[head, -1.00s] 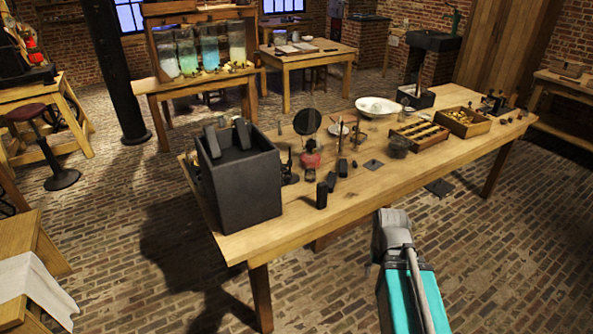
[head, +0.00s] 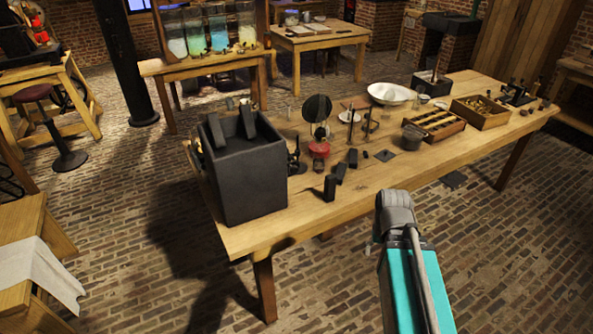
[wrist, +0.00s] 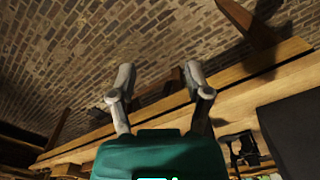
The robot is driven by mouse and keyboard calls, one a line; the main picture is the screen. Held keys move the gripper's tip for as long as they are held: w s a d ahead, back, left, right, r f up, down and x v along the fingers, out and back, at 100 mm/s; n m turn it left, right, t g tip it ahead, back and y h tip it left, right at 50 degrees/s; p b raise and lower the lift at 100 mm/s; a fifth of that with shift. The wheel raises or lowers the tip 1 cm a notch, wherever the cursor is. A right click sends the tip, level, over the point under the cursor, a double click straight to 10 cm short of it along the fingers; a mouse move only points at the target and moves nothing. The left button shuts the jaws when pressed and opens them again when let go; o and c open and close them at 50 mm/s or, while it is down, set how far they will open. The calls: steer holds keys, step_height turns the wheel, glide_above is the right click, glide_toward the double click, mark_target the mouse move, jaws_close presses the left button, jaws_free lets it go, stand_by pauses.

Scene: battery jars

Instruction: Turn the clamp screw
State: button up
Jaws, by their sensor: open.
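I cannot make out the clamp screw for certain in either view. A large dark open box (head: 256,178) stands at the near left end of the long wooden table, with dark plates (head: 247,122) showing at its top. A small dark fitting (head: 297,158) stands just right of the box; its details are too small to tell. In the wrist view my gripper (wrist: 158,77) is open and empty, its two grey fingers spread apart. It is seen against the table edge (wrist: 150,117) and brick floor. In the head view my arm is in front of the table, right of the box.
Along the table stand a round dark disc (head: 317,108), a red-based piece (head: 319,149), small black blocks (head: 330,187), a white bowl (head: 391,93) and wooden trays (head: 433,124). The table's front left strip is bare. Glass jars (head: 218,32) stand on a rear bench.

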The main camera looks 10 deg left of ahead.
steer(key=shift+o, duration=0.5)
steer(key=shift+w+a+f, duration=0.15)
steer(key=m+t+y+b, duration=1.1)
steer(key=m+t+b, duration=0.3)
steer(key=m+b, duration=1.1)
glide_toward(296, 171)
steer(key=s, duration=0.3)
steer(key=shift+s+d+f, duration=0.15)
steer(key=shift+s+d, duration=0.1)
steer(key=shift+s, duration=0.1)
steer(key=m, duration=0.1)
steer(key=w+m+t+h, duration=0.1)
steer(key=shift+d+m, duration=0.1)
steer(key=shift+m, duration=0.2)
steer(key=shift+w, duration=0.1)
steer(key=x, duration=1.3)
steer(key=shift+w+a, duration=0.2)
steer(key=shift+a, duration=0.1)
